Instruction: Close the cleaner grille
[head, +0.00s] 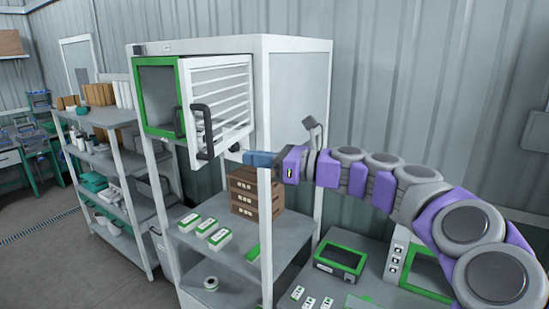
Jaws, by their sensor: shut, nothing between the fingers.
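The cleaner (293,60) is a white box with a green-framed opening (141,95), on a tall white frame. Its white slatted grille (222,97) is swung outward from the opening, so the grille stands ajar. A dark handle (203,131) is on the grille, and its far edge is near the right side of the picture's cleaner front. My gripper (252,159) has blue fingers, is shut and empty, and is below and right of the grille, apart from the handle. The inside of the cleaner is partly hidden by the grille.
Below the cleaner, a grey shelf (215,258) holds green-and-white boxes (220,238) and stacked brown crates (243,193). Grey shelving (115,185) stands left. A green-framed device (340,260) is on the bench at lower right. Open floor (60,260) lies at the lower left.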

